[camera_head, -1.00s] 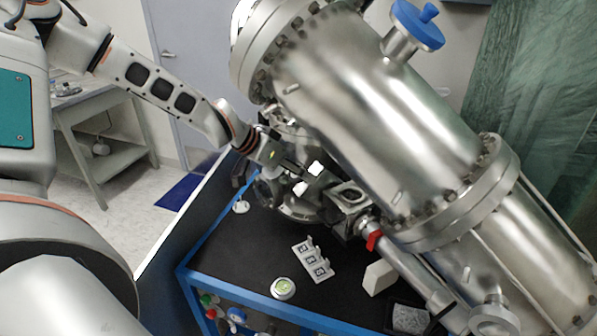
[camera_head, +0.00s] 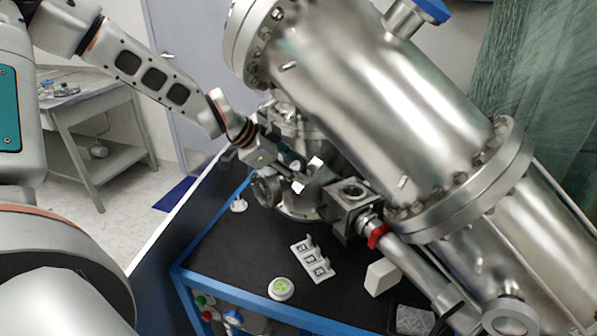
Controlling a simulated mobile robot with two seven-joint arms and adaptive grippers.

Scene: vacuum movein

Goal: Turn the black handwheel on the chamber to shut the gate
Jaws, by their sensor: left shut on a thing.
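The steel chamber (camera_head: 370,100) lies slanted across the middle and right. My left gripper (camera_head: 307,175) reaches in from the upper left to the fittings under the chamber's lower left side. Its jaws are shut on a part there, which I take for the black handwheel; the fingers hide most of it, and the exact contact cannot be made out. A dark round wheel (camera_head: 267,188) shows just left of and below the fingers. The gate itself cannot be seen. My right gripper is out of view.
The black bench top (camera_head: 235,250) has a blue frame. On it are a small labelled holder (camera_head: 312,262), a round button with a green face (camera_head: 281,288) and a white block (camera_head: 381,277). A pipe with a red clamp (camera_head: 378,235) runs to the lower right.

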